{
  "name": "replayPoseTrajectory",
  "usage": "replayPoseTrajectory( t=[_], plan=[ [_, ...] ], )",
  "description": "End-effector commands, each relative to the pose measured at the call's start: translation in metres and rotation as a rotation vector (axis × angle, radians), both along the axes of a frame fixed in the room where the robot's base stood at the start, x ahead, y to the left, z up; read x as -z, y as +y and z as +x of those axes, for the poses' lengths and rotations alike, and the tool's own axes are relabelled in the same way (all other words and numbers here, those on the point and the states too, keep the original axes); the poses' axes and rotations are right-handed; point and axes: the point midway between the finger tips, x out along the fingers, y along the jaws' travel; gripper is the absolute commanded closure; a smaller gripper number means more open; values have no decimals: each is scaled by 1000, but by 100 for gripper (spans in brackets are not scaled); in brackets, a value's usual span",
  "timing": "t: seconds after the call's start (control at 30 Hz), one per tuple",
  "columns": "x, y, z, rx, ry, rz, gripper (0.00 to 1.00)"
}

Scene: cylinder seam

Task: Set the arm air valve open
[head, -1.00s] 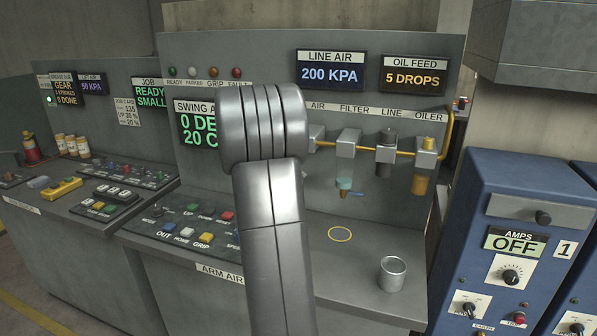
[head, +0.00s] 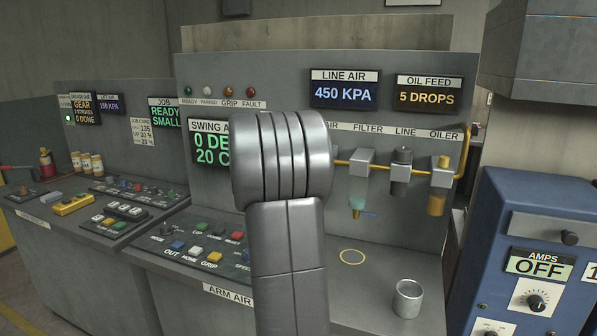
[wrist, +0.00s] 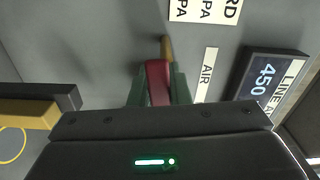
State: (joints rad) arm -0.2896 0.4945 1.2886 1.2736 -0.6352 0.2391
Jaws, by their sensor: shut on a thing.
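The arm air valve shows in the wrist view as a red handle (wrist: 158,78) with a brass stem (wrist: 166,48) beyond it, beside the AIR label (wrist: 206,75). My gripper (wrist: 159,92) is shut on the red handle, one dark green finger on each side. In the head view my arm hides the valve and the gripper. The LINE AIR display (head: 344,95) reads 450 KPA.
The filter (head: 361,160), line unit (head: 401,170) and oiler (head: 440,175) sit right of my arm along a yellow pipe. A metal cup (head: 408,298) stands on the bench near a yellow ring (head: 352,257). A blue cabinet (head: 520,260) stands at the right.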

Motion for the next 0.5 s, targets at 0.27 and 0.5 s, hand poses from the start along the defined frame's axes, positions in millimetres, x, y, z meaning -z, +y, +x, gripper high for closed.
replayPoseTrajectory(
  t=[0.27, 0.5],
  plan=[
    [-7, -1, 0, 2, -32, 95, 100],
    [-8, -1, 0, 2, -40, 119, 100]
  ],
)
